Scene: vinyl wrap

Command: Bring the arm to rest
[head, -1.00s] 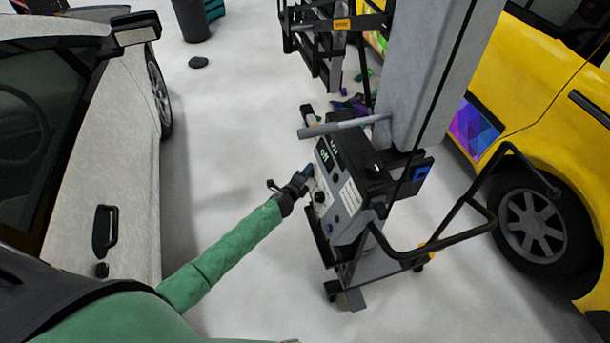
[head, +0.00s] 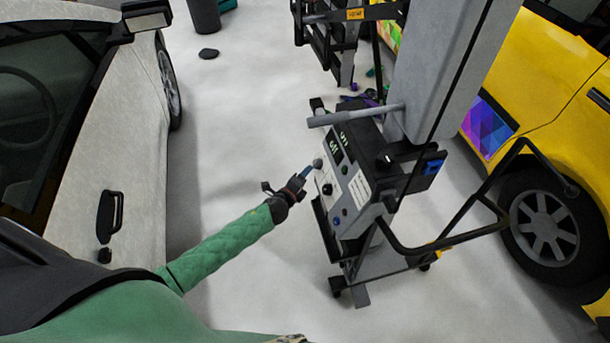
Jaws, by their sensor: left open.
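My left arm (head: 226,242) in a green sleeve reaches from the lower left toward the middle. My left gripper (head: 302,178) at its end is open and close to the front panel of a wheeled machine (head: 345,185). The panel has a lit green display, a grey knob (head: 318,164) and other dark knobs. A small gap seems to lie between the fingertips and the panel; contact cannot be told for certain. I see nothing held. My right gripper is not in view.
A white car (head: 100,150) stands at the left, a yellow vehicle (head: 545,90) at the right. A black bent handle (head: 450,235) juts from the machine. A grey column (head: 450,60) rises behind it. A black rack (head: 330,40) stands farther back. Pale floor (head: 240,120) is clear between car and machine.

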